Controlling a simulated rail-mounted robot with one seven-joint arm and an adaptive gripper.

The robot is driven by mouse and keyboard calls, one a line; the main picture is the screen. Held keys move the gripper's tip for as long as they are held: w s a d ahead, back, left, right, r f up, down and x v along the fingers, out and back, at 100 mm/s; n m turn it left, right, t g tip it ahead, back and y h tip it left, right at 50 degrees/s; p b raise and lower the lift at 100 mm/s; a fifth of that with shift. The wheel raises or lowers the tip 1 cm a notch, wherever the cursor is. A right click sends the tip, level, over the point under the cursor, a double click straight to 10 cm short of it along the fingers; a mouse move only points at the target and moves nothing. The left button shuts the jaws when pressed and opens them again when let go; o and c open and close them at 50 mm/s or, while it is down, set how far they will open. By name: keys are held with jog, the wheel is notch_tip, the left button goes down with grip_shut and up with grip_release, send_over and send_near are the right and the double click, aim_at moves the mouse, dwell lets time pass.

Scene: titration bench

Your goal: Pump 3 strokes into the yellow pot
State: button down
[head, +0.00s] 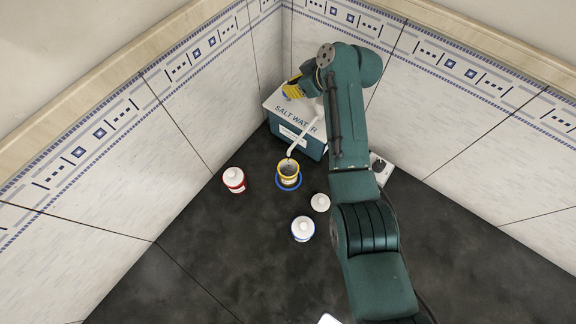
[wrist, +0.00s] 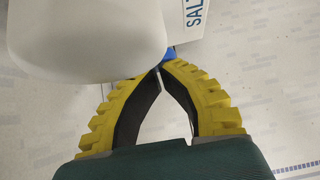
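The yellow pot (head: 289,168), with dark contents, stands on a blue ring (head: 289,186) on the dark bench. A teal box lettered "SALT WATER" (head: 301,143) stands behind it against the wall; its white spout (head: 303,138) reaches down over the pot. The pump top is partly hidden by my arm. My gripper (head: 289,92) has yellow fingers and is above the box's back left part. In the wrist view its fingertips (wrist: 161,68) meet, with a blue patch at the tips. A large white rounded part (wrist: 85,40), seemingly the pump head, is close beside them. I cannot tell whether they touch it.
A red-banded white jar (head: 234,180) stands left of the pot. A blue-banded white jar (head: 303,229) and a plain white-topped jar (head: 320,202) stand in front. A white device (head: 381,168) is partly behind my arm. The front left bench is clear.

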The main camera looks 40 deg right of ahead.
jog(key=shift+f+b, duration=0.3)
jog(key=shift+f, duration=0.45)
jog(key=shift+r+p, duration=1.7)
jog(key=shift+r, duration=0.6)
